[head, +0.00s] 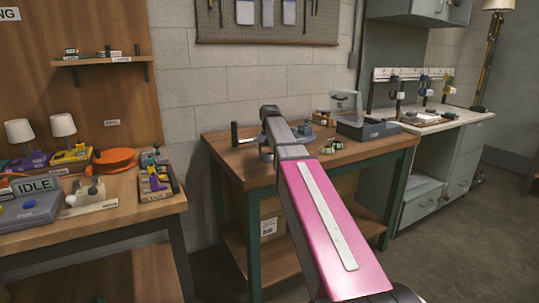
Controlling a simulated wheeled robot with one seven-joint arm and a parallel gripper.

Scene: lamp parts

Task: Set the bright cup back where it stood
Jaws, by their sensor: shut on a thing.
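I cannot make out the bright cup in the head view. My arm, with its pink link, reaches up over the middle wooden workbench (228,146). Its far end is above the left part of that bench. My gripper's fingers do not show, and the arm hides part of the bench behind it. Whatever the gripper holds is hidden too.
A dark upright post (235,134) stands at the bench's left. A grey box with a clear lid (367,129) stands at its right. The left table holds two white-shaded lamps (62,125), an orange coil (115,160) and an IDLE display (34,185).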

